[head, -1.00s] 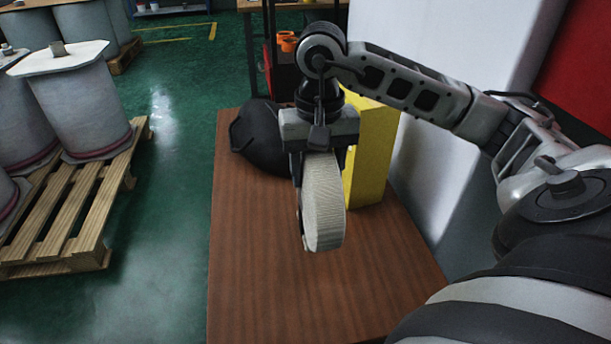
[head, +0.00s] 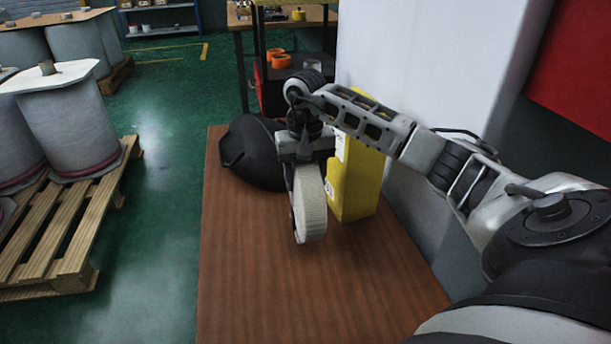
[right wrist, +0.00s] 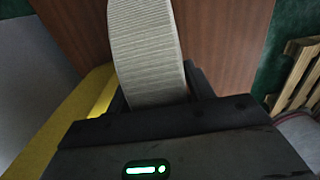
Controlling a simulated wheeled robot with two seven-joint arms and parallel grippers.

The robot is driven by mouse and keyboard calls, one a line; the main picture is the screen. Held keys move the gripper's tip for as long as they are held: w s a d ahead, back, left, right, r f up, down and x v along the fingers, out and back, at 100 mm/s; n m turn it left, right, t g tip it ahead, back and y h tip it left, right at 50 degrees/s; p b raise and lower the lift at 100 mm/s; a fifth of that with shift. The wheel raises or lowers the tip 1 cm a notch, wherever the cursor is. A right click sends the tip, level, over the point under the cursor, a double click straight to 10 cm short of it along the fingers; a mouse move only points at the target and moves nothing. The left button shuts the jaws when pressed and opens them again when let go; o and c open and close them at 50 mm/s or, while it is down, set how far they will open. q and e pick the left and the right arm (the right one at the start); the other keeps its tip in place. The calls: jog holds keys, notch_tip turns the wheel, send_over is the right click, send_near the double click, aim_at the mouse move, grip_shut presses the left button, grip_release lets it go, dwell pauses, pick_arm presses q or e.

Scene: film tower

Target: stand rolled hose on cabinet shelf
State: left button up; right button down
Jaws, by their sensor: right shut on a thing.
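The rolled hose (head: 311,208) is a pale, ribbed flat coil. It hangs upright on its edge over the brown table; whether its lower rim touches the top cannot be told. My right gripper (head: 307,172) is shut on its upper part from above. In the right wrist view the hose (right wrist: 145,45) rises from between the jaws, with the wood top behind it. My left gripper is not in view. No cabinet shelf can be made out for sure.
A black rounded thing (head: 250,155) and a yellow box (head: 358,180) stand behind the hose on the brown table (head: 290,300). A white panel (head: 440,60) and a red panel (head: 590,60) are at right. A pallet with drums (head: 70,225) is at left. The table's front is clear.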

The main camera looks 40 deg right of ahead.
pick_arm(q)
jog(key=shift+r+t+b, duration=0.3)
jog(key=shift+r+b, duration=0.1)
jog(key=shift+b, duration=0.1)
pick_arm(e)
jog(key=f, duration=0.3)
jog(key=shift+w+d, duration=0.15)
jog(key=shift+w, duration=0.05)
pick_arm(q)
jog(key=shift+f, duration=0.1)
pick_arm(e)
jog(key=shift+f, duration=0.2)
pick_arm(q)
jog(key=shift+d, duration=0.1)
pick_arm(e)
jog(key=c, duration=0.6)
grip_release()
jog(key=shift+s+f, duration=0.1)
